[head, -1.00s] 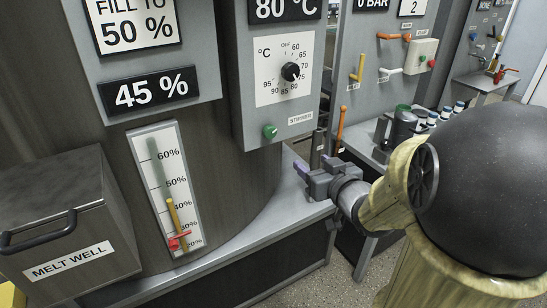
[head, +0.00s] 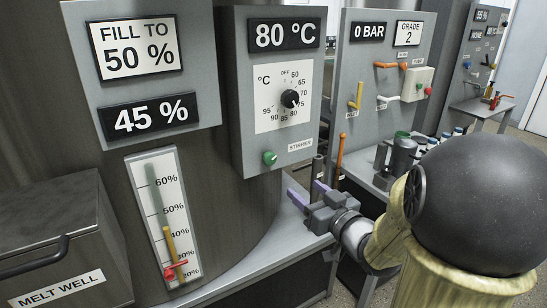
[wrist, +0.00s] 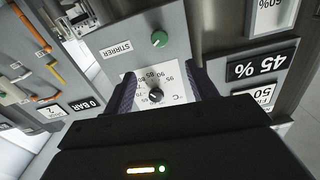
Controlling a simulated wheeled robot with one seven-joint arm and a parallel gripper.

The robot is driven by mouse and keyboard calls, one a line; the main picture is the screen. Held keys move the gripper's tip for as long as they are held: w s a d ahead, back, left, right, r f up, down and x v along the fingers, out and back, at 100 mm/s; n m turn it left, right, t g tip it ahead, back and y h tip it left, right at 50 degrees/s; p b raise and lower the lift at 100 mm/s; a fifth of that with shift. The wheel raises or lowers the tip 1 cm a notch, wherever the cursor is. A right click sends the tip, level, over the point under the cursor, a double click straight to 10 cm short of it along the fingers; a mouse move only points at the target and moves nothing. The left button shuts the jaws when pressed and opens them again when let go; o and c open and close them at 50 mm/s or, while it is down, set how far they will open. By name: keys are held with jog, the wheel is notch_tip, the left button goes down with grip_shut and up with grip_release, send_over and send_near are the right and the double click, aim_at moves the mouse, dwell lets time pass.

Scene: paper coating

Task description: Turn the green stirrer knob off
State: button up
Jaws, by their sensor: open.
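The green stirrer knob (head: 270,158) sits at the lower left of the grey control box (head: 240,95), left of the STIRRER label (head: 300,145). In the wrist view, which is upside down, the green knob (wrist: 159,39) shows beyond the fingertips, near the top middle. My gripper (head: 308,193) is open and empty, below and to the right of the knob in the head view, apart from it. Its two purple-grey fingers also frame the black temperature dial (wrist: 155,95) in the wrist view. Nothing hides the knob.
The black temperature dial (head: 290,99) is above the knob on the same box. An orange lever (head: 340,155) rises at the right. Open space lies in front of the box.

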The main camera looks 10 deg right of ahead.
aim_at(271, 160)
jog(key=p+x, duration=0.2)
jog(key=x, duration=1.4)
jog(key=shift+f+p, duration=0.1)
jog(key=shift+p, duration=0.2)
jog(key=c, duration=1)
